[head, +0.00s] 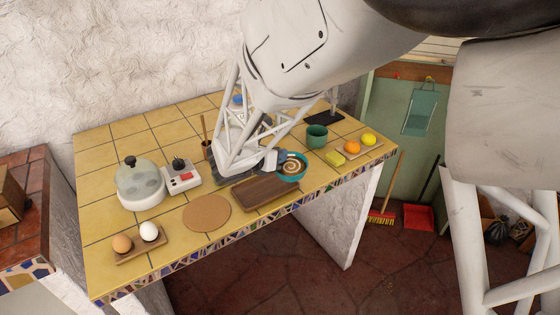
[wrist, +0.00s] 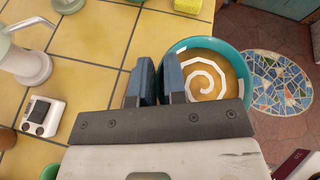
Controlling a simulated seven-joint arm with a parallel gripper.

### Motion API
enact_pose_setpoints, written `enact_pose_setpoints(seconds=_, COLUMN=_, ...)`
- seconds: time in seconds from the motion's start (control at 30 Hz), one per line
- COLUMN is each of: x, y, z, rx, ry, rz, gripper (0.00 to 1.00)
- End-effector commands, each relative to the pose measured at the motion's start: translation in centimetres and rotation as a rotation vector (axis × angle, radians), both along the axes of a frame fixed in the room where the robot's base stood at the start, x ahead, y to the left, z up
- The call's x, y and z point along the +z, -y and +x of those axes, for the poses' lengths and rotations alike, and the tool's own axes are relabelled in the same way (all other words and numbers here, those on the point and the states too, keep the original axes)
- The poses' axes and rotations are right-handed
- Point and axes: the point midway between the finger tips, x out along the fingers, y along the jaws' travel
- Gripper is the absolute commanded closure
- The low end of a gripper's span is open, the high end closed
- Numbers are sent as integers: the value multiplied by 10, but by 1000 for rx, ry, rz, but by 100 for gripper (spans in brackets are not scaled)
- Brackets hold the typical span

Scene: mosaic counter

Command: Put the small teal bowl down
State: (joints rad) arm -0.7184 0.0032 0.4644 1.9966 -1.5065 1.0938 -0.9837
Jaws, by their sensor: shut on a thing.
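The small teal bowl (head: 290,178) shows near the front edge of the tiled counter (head: 110,270) in the head view, with a cream spiral on brown inside it. In the wrist view the teal bowl (wrist: 247,108) is at the right, and its near left part is hidden by my fingers. My gripper (head: 273,161) is shut on the bowl's left rim. It also shows in the wrist view (wrist: 159,80), with its two dark fingers close together at the rim. The bowl looks roughly level. I cannot tell how far its base is from the counter top.
A wooden tray (head: 264,194) and a round cork mat (head: 207,213) lie left of the bowl. A green cup (head: 317,137), a yellow sponge (head: 334,158) and an orange (head: 352,146) are to its right. A glass dome (head: 140,184) and eggs (head: 149,231) stand farther left.

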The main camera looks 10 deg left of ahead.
Motion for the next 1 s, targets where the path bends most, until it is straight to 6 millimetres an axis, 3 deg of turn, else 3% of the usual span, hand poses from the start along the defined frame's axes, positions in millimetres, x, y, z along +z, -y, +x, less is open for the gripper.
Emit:
enact_pose_setpoints(seconds=0.3, x=22, y=-51, z=-1, rx=-90, ry=-63, rz=32, gripper=100)
enact_pose_setpoints(seconds=0.43, x=28, y=-64, z=-2, rx=-114, ry=-85, rz=41, gripper=100)
enact_pose_setpoints(seconds=1.0, x=23, y=-70, z=-4, rx=-124, ry=-99, rz=44, gripper=100)
